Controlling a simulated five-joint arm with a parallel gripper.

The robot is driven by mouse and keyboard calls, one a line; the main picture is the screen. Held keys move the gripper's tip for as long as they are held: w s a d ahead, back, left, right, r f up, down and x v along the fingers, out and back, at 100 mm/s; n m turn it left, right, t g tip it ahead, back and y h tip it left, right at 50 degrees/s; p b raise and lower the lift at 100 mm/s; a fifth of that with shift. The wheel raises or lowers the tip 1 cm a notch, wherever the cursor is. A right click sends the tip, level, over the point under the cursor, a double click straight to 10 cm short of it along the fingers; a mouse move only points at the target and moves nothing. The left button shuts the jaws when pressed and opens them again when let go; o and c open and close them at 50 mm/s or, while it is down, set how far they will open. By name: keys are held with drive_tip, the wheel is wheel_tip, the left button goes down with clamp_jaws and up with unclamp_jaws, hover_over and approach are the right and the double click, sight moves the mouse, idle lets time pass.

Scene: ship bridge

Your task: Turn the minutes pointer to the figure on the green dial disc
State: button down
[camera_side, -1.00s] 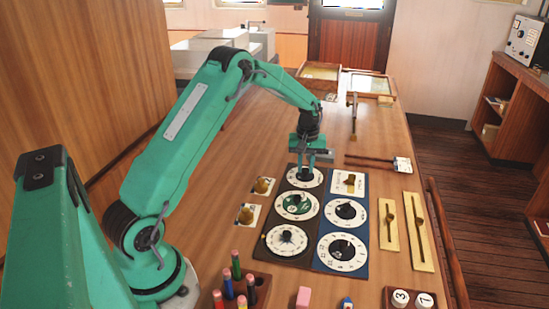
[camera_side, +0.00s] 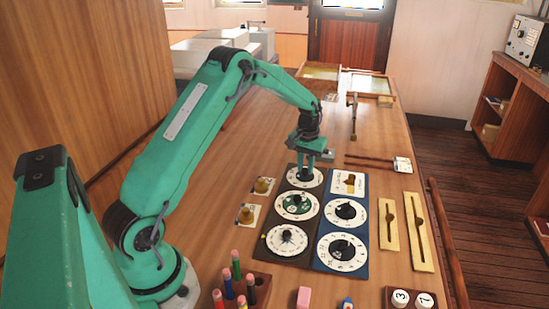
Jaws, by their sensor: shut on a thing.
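My gripper (camera_side: 305,168) is at the far dial (camera_side: 316,182) of the dark left-hand panel (camera_side: 263,244), shut on that dial's knob, which the fingers mostly hide. The green dial disc (camera_side: 286,208) sits inside a white ring with a black knob, in the middle of the same panel. A white dial (camera_side: 275,243) with a black pointer is at the near end. The figures are too small to read, and I cannot tell which knob is the minutes pointer.
The blue panel (camera_side: 362,222) beside it carries two white dials and a brass knob on a white plate. Two brass sliders (camera_side: 419,232) lie to the right. Brass knobs (camera_side: 262,186) stand to the left. A peg rack (camera_side: 262,283) is in front.

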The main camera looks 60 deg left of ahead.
sight(305, 169)
drive_tip(key=shift+r, duration=0.1)
drive_tip(key=c, duration=1.3)
unclamp_jaws()
drive_tip(key=shift+o, duration=0.2)
drive_tip(key=shift+r, duration=3.85)
drive_tip(key=shift+r, duration=0.15)
